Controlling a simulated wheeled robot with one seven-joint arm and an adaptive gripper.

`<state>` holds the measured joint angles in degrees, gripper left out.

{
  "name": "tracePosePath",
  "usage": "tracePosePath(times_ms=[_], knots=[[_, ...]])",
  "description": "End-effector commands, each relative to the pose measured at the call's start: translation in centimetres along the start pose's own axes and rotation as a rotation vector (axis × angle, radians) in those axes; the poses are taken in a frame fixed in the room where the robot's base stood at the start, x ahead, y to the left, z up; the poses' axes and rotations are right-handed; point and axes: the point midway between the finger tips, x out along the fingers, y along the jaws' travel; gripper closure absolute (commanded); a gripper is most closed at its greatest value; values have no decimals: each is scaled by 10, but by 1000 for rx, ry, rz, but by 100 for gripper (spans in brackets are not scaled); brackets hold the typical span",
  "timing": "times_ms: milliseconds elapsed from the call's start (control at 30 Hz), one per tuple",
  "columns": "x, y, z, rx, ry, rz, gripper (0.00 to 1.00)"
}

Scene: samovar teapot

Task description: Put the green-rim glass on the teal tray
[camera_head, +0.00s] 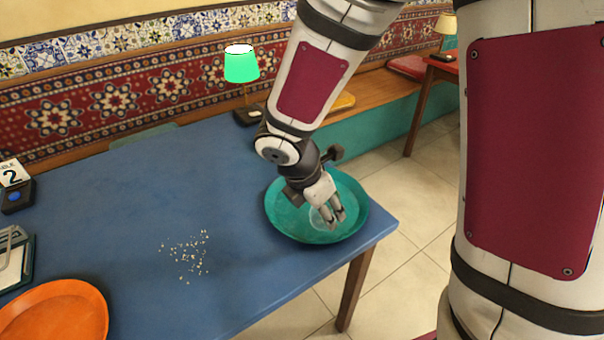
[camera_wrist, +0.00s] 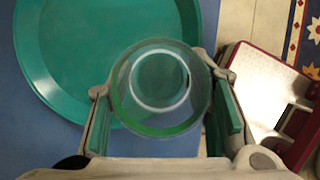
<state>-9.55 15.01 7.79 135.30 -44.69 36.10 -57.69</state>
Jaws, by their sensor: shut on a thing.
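The teal tray (camera_head: 283,220) lies on the blue table near its right corner, and its rim fills the upper left of the wrist view (camera_wrist: 40,75). My gripper (camera_head: 334,216) is over the right part of the tray, pointing down. Its fingers are shut on the green-rim glass (camera_head: 318,219). In the wrist view the clear glass (camera_wrist: 158,128) with its green rim is between the two finger pads, seen from above. The fingers partly hide the glass in the head view. I cannot tell whether its base touches the tray.
An orange tray (camera_head: 60,312) lies at the table's near left. Pale crumbs (camera_head: 187,255) are scattered mid-table. A green lamp (camera_head: 242,65) stands at the back, a number sign (camera_head: 13,175) at the left edge. The blue table (camera_head: 180,205) is otherwise mostly clear.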

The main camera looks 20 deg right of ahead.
Motion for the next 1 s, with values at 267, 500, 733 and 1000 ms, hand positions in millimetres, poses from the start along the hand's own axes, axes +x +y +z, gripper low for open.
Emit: tracePosePath(times_ms=[267,500,733,1000], knots=[[20,53,30,0,0,2,85],[25,70,40,-2,0,1,85],[45,76,36,-6,0,-1,85],[60,76,30,-4,0,3,85]])
